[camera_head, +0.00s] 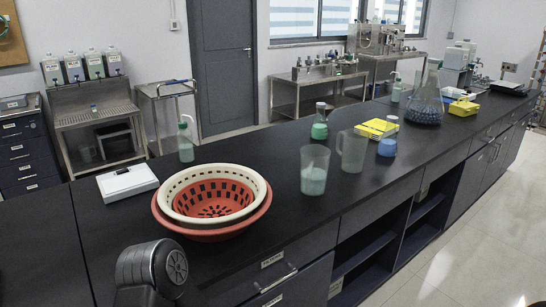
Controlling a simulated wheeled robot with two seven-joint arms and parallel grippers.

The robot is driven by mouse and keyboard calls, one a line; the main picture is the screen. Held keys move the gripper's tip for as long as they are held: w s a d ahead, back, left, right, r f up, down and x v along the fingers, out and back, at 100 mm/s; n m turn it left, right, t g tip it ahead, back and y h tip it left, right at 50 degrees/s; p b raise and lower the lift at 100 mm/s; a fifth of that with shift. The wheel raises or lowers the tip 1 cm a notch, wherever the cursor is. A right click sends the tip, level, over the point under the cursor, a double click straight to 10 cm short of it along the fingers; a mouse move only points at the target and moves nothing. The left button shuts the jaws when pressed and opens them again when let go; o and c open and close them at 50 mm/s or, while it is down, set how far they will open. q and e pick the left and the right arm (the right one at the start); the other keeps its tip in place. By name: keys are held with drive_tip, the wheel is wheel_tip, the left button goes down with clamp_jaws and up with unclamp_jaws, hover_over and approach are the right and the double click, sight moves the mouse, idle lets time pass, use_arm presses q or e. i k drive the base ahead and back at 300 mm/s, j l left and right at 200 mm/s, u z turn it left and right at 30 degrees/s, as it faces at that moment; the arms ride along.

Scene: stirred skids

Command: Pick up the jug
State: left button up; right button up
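The jug (352,151) is a clear, grey-looking vessel with a handle on its left side. It stands upright on the black bench top, right of the middle of the head view. A clear beaker (314,172) with pale contents stands in front of it to the left and apart from it. A flask with blue contents (387,146) stands close on its right. Neither of my grippers is in view. Only a dark rounded part of my arm shows at the bottom left, well away from the jug.
Behind the jug are a green-filled flask (320,130) and a yellow item (376,128). A large flask (425,103) stands farther right. The bench front edge is clear.

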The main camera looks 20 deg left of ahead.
sight(315, 159)
drive_tip(key=i+l+u, duration=0.2)
drive_tip(key=l, duration=0.35)
drive_tip(key=i+l+u, duration=0.1)
drive_tip(key=l+u, duration=0.15)
drive_tip(key=l, duration=0.3)
drive_tip(key=i+l+u, duration=0.2)
drive_tip(key=l, duration=0.4)
drive_tip(key=k, duration=0.1)
